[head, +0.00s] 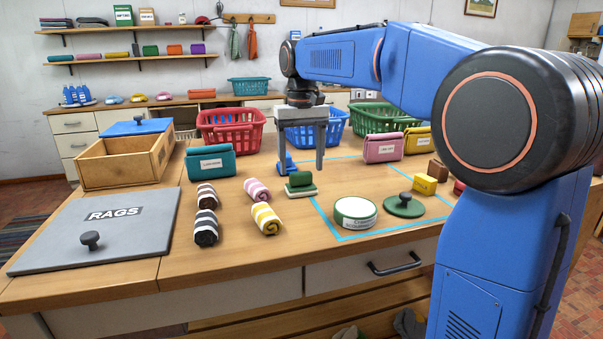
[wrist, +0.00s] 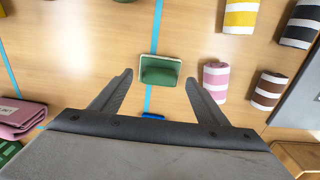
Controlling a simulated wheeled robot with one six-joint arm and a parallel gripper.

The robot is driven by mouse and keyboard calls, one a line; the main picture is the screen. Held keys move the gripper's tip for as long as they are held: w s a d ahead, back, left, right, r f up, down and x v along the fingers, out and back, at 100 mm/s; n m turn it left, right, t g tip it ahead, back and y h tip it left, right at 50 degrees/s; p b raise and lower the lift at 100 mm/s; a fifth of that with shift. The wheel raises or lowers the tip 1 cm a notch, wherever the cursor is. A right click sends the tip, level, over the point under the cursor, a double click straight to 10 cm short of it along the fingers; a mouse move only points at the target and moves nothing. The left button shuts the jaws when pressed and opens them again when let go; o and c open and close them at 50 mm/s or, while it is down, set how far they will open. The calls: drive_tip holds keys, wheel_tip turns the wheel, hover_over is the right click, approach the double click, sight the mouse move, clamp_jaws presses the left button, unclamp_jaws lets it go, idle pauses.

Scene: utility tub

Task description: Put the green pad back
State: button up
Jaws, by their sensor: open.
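The green pad (head: 300,185), a pale-edged block with a raised dark green part on top, lies on the table at the left line of the blue tape outline. In the wrist view the pad (wrist: 160,70) lies across the tape line, between and just beyond the fingertips. My gripper (head: 301,168) is open and empty, pointing down above and behind the pad.
Several striped rolled cloths (head: 257,190) lie left of the pad. A small blue item (wrist: 152,116) is close to my gripper. A teal pouch (head: 211,163), a pink pouch (head: 383,149) and a red basket (head: 231,128) stand around. The grey RAGS lid (head: 140,225) lies front left.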

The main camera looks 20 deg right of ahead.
sight(302, 174)
wheel_tip(302, 174, up, 8)
idle(0.4)
drive_tip(key=shift+s+r, duration=0.1)
